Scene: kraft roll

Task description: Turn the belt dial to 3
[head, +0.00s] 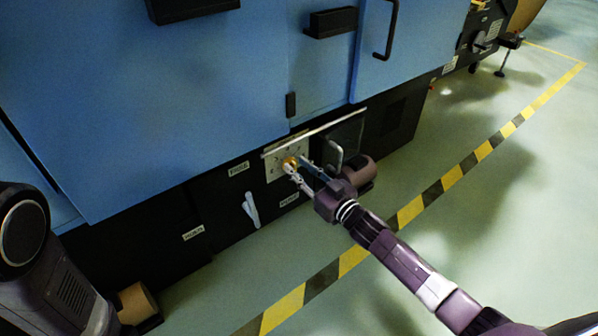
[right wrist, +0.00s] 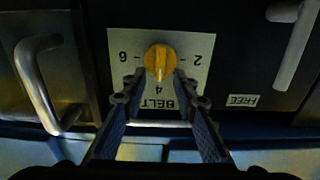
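The belt dial (head: 290,163) is a small yellow knob on a pale plate (head: 272,172) low on the machine's dark front. In the right wrist view the dial (right wrist: 159,60) shows near the top middle. Its plate (right wrist: 200,85) bears a 6 at left, a 2 at right, a 4 below and the word BELT. A thin ridge on the knob seems to point down toward the 4. My right gripper (right wrist: 160,84) is open, its fingers apart at either side of the knob's lower part; I cannot tell whether they touch it. My left gripper is out of view.
A bar handle (right wrist: 42,85) on a panel is left of the plate in the right wrist view. Blue cabinet doors (head: 180,90) rise above. The floor beyond the striped tape (head: 408,212) is clear.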

